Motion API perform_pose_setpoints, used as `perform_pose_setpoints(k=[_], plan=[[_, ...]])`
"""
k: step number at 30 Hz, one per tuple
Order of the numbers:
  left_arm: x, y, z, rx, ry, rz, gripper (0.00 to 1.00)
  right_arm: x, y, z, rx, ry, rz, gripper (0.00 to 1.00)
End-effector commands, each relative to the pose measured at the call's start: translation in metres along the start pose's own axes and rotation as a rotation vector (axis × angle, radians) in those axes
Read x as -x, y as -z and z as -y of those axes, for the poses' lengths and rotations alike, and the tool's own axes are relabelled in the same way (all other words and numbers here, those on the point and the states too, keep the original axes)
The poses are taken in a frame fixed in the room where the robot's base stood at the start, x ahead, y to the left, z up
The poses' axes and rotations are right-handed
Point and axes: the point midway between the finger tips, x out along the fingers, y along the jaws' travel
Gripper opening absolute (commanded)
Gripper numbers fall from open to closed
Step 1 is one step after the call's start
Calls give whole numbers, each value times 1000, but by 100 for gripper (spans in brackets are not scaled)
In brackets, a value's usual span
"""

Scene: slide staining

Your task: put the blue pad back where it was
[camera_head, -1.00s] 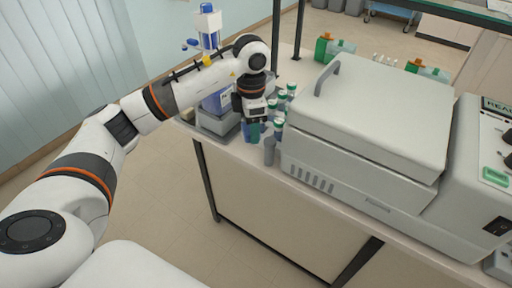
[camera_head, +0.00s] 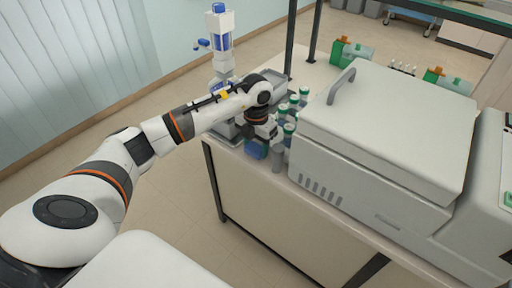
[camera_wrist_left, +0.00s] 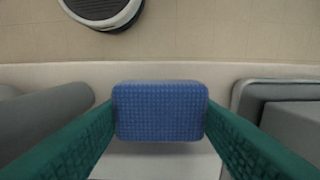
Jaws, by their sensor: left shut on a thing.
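The blue pad (camera_wrist_left: 160,110) is a blue textured block. It sits between the two green fingers of my left gripper (camera_wrist_left: 160,120) in the left wrist view, with a finger against each side. In the head view my left gripper (camera_head: 261,143) is at the near edge of the bench, left of the grey cylinder (camera_head: 278,157), and the blue pad (camera_head: 256,150) shows at its tip. Whether the pad touches the bench is hard to tell. My right gripper is out of view.
Several green-capped bottles (camera_head: 293,103) stand just right of the gripper, beside the large grey machine (camera_head: 385,135). A grey tray (camera_head: 223,131) lies to the left, near a white and blue dispenser (camera_head: 221,40). The bench front edge is close.

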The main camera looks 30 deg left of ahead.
Motion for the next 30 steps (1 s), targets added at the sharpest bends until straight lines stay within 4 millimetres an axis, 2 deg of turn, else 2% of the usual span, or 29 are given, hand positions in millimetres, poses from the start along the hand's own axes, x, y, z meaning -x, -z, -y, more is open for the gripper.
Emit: perform_pose_setpoints(k=[3,14,15,18,26,30], plan=[[-15,0,-1,0,-1,2,35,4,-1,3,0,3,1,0],[-22,0,0,-1,0,0,35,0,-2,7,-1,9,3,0],[-21,0,0,-1,0,0,56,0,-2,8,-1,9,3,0],[-20,0,0,-1,0,0,73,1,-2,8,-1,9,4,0],[-20,0,0,-1,0,0,75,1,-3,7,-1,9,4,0],[-14,1,0,-1,0,-3,75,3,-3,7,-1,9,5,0]])
